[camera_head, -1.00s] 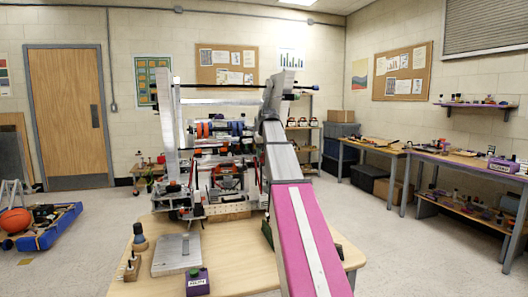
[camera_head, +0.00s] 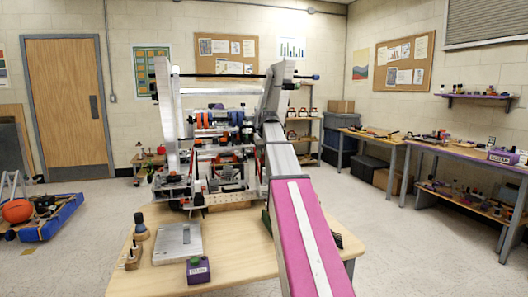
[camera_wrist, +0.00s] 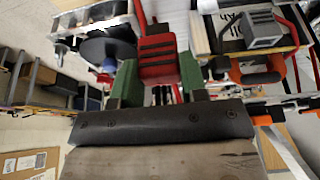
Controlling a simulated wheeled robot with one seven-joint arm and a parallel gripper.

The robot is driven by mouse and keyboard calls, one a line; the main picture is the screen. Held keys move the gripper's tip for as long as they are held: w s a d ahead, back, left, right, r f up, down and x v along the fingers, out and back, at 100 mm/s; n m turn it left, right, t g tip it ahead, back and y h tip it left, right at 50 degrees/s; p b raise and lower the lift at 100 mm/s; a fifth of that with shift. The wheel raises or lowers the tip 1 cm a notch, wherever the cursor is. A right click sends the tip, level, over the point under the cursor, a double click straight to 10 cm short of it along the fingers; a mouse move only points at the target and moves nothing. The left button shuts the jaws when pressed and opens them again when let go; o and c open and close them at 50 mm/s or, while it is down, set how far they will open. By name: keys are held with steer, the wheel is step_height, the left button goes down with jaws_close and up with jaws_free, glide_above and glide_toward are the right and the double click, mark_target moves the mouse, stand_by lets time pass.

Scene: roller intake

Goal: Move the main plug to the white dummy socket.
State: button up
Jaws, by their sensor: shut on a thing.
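In the wrist view, my gripper (camera_wrist: 157,80) has green fingers on both sides of a red ribbed block, which looks like the main plug (camera_wrist: 157,52). The fingers are shut on it. A light grey block (camera_wrist: 262,32) sits to the right of the plug, apart from it; I cannot tell whether it is the white dummy socket. In the head view, my pink and grey arm reaches toward the machine (camera_head: 215,170) on the table, and my gripper and the plug are hidden there.
The machine's uprights and crossbars stand close to my arm. Open floor (camera_head: 395,245) lies to the right.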

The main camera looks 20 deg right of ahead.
steer(key=shift+f, duration=4.2)
steer(key=shift+f, duration=1.4)
steer(key=o, duration=1.1)
steer(key=shift+r, duration=0.1)
steer(key=v, duration=1)
steer(key=shift+s+r, duration=0.2)
steer(key=shift+r, duration=0.05)
